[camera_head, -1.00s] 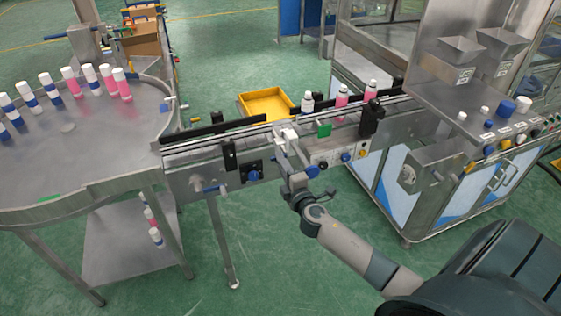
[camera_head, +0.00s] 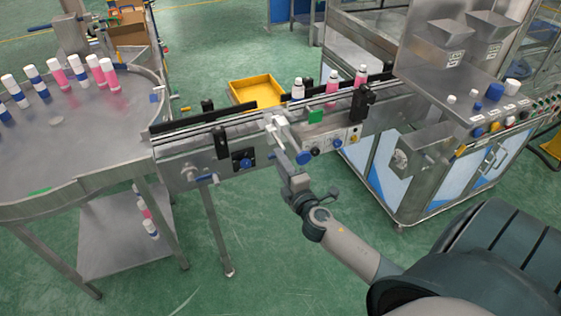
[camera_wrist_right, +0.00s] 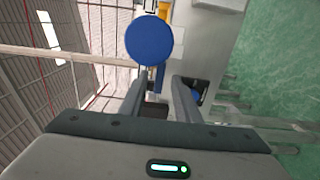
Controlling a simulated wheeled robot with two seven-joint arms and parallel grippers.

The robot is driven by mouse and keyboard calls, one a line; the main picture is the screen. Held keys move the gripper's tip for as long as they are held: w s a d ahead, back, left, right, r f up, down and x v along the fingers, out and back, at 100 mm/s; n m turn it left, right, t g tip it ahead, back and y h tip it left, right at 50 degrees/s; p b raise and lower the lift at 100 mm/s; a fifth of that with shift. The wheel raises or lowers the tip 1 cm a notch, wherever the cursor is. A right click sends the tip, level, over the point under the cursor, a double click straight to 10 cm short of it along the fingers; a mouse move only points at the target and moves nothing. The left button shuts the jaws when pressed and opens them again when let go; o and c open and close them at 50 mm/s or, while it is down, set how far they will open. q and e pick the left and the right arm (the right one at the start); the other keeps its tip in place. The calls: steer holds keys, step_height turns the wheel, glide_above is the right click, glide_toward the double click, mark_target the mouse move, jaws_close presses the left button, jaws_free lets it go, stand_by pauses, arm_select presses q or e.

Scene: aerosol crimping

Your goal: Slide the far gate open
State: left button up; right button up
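The conveyor (camera_head: 190,148) runs from the round table at left to the machine at right. Which part is the far gate I cannot tell for certain; a black upright block (camera_head: 362,101) stands at its right part, and another (camera_head: 221,141) at its left part. My right gripper (camera_head: 275,124) is at the near edge of the conveyor, between these blocks and left of a green block (camera_head: 315,117). In the right wrist view its two fingers (camera_wrist_right: 160,82) are apart, with a blue round knob (camera_wrist_right: 148,40) beyond them; no held thing is clear. My left gripper is out of view.
Three bottles (camera_head: 332,84) stand on the conveyor's right part. Several bottles stand on the round table (camera_head: 95,140). A yellow tray (camera_head: 257,90) lies on the floor behind. Blue knobs (camera_head: 303,157) stick out of the conveyor's near side. The floor in front is clear.

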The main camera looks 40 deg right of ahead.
steer(key=b+v, duration=0.5)
steer(key=v, duration=1.2)
steer(key=shift+s+a+b, duration=0.15)
steer(key=shift+b, duration=0.15)
steer(key=s+a+f+m+g+y, duration=0.1)
steer(key=s+f+m+g, duration=0.15)
steer(key=f, duration=1.05)
steer(key=s+a+f+m+g, duration=0.1)
steer(key=s+f+g, duration=0.15)
steer(key=f, duration=1.15)
steer(key=s+a+f+m+g+y, duration=0.1)
steer(key=s+f+m+g, duration=0.15)
steer(key=f, duration=1.05)
steer(key=s+a+f+m+g+y, duration=0.1)
steer(key=s+a+f+m+g, duration=0.2)
steer(key=s+f, duration=0.9)
steer(key=s+a+f+m+g+y, duration=0.1)
steer(key=s+a+f+m+g, duration=0.3)
steer(key=s+f, duration=0.8)
steer(key=s+a+g, duration=0.1)
steer(key=s+g, duration=0.1)
steer(key=s, duration=0.3)
steer(key=shift+a, duration=0.2)
